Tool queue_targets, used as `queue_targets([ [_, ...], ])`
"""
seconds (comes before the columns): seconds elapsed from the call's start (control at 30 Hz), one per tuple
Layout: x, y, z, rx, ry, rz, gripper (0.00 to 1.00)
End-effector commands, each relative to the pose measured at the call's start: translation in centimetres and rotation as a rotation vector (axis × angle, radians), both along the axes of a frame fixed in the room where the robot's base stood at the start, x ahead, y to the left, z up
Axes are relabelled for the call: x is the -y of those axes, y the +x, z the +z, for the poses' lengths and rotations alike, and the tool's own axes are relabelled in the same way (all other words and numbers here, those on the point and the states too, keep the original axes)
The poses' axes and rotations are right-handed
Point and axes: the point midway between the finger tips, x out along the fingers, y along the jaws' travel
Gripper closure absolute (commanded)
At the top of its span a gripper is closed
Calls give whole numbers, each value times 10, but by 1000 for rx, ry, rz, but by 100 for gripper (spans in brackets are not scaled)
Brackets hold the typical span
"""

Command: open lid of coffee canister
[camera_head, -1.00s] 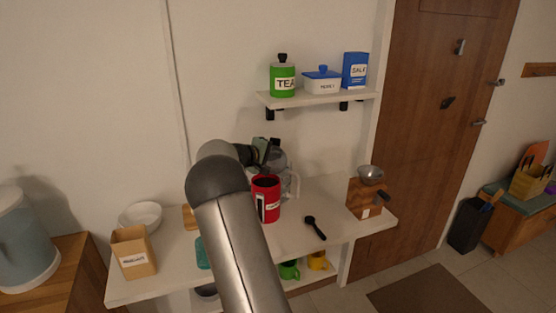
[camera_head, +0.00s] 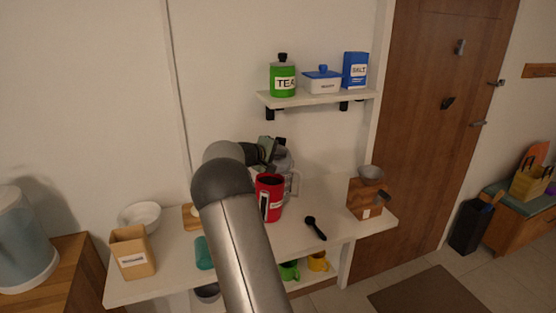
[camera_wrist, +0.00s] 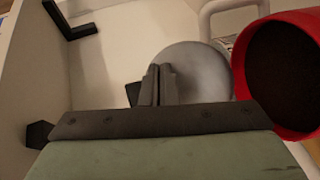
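The red coffee canister (camera_head: 271,205) stands on the white counter, partly behind my arm. Its top is open and dark inside; in the wrist view the open red canister (camera_wrist: 283,75) is at the right edge. My gripper (camera_wrist: 159,84) is left of the canister, its two fingers close together and shut. A grey round disc (camera_wrist: 200,70) lies just beyond the fingers. I cannot tell whether it is the canister's lid or part of the jug, or whether the fingers hold it. In the head view my gripper (camera_head: 270,150) is above and behind the canister, partly hidden.
A clear jug (camera_head: 292,185) with a pale handle stands close behind the canister. A black scoop (camera_head: 315,228) lies to the right, near a wooden grinder (camera_head: 364,198). A shelf (camera_head: 318,98) with a green tea canister (camera_head: 283,77) is above.

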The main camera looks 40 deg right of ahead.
Motion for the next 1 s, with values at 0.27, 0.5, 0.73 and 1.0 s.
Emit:
queue_targets([
  [0.27,7,-1,0,1,-1,0,100],
  [0.5,0,0,2,2,-2,0,100],
  [0.73,-22,3,10,3,-2,1,100],
  [1.0,-48,6,19,3,-1,1,100],
])
